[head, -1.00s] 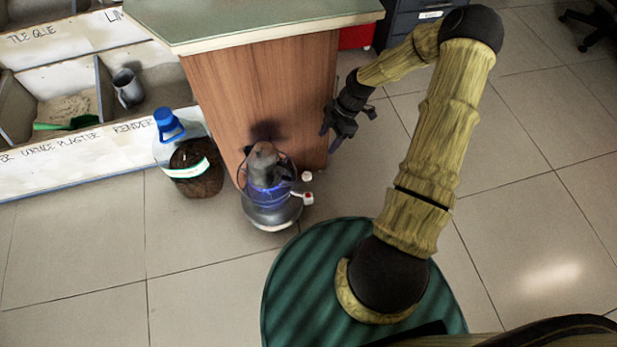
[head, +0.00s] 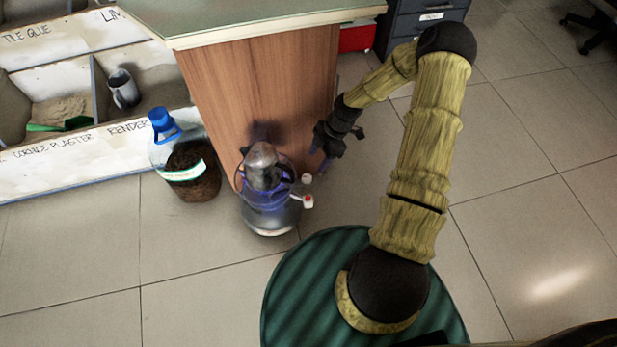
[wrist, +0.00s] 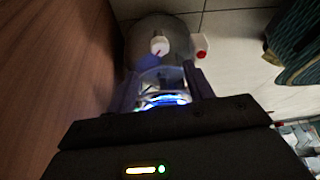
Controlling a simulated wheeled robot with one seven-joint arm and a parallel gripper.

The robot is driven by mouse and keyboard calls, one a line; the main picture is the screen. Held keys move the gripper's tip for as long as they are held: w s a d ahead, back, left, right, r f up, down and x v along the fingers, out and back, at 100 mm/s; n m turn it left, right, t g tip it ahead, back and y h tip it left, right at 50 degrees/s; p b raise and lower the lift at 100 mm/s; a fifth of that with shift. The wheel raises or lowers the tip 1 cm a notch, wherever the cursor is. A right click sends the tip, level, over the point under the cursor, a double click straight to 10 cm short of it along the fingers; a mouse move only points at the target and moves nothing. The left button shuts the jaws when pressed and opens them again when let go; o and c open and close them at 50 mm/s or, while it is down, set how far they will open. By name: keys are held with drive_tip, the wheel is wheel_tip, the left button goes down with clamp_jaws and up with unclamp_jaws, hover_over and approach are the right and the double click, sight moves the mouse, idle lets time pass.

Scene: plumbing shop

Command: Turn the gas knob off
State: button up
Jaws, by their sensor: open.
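The gas burner (head: 268,200) stands on the floor by the wooden counter, with a grey pot-like piece on top and a blue glow around its middle. A white knob (head: 306,179) and a white piece with a red spot (head: 308,201) stick out on its right side. In the wrist view the white knob (wrist: 159,45) shows just beyond the fingertips, and the red-spotted piece (wrist: 201,47) is to its right. My gripper (head: 322,165) is open and empty, up and right of the knob.
The wooden counter (head: 265,90) rises close behind the burner and left of my gripper. A large bottle with a blue cap (head: 186,165) stands left of the burner. Labelled bins (head: 85,150) line the left.

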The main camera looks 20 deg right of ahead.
sight(307, 177)
drive_tip(key=b+x, duration=0.4)
drive_tip(key=x, duration=0.5)
drive_tip(key=shift+f, duration=0.1)
drive_tip(key=shift+w, duration=0.1)
drive_tip(key=c, duration=1)
drive_tip(key=shift+o, duration=0.2)
drive_tip(key=shift+a, duration=0.1)
